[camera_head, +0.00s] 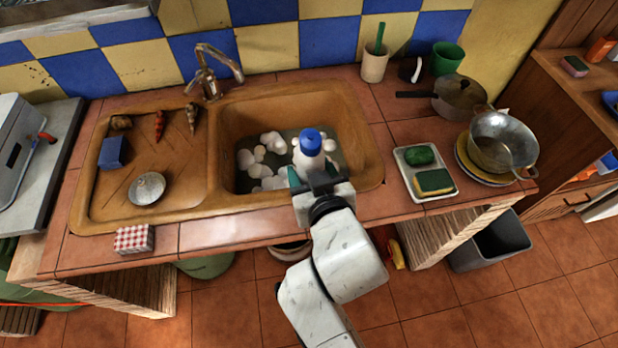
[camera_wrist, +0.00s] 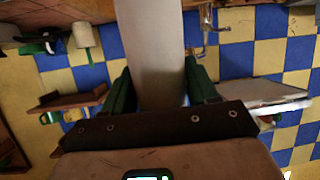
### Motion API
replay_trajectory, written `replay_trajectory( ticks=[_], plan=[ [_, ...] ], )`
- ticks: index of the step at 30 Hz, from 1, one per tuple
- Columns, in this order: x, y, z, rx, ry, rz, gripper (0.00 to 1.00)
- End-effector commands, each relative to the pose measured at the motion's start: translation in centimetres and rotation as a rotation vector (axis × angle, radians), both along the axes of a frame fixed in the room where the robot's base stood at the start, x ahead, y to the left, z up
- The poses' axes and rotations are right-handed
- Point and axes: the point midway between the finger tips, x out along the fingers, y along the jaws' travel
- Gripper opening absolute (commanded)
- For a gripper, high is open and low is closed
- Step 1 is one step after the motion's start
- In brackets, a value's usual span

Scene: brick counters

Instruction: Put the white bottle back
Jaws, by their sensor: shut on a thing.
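The white bottle (camera_head: 308,161) has a blue cap and shows in front of the right part of the sink basin. My gripper (camera_head: 314,174) is shut on it, with a finger on each side. In the wrist view the bottle's pale body (camera_wrist: 150,45) fills the space between the green fingers of my gripper (camera_wrist: 158,88). The bottle's lower part is hidden by my gripper. I cannot tell how far it is above the basin floor.
The brown sink (camera_head: 228,130) holds several white foam clumps. A white tray (camera_head: 423,157) with sponges lies to its right, beside a metal pot (camera_head: 503,142) on yellow plates. A red checked box (camera_head: 134,239) stands at the front left edge. The faucet (camera_head: 211,73) rises behind.

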Motion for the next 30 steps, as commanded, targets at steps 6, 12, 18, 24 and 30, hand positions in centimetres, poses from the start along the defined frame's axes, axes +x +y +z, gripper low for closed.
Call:
replay_trajectory(
  ticks=[6, 12, 18, 24, 30],
  plan=[
    [0.5, 0.3, -1.9, -0.002, 0.0, 0.0, 0.23],
    [0.6, 0.4, -3.6, 0.0, -0.003, 0.0, 0.23],
    [0.6, 0.4, -3.7, 0.001, -0.005, 0.001, 0.23],
    [0.5, 0.3, -4.1, 0.0, -0.001, 0.0, 0.6],
    [0.5, 0.3, -4.1, 0.0, -0.001, 0.0, 0.79]
  ],
)
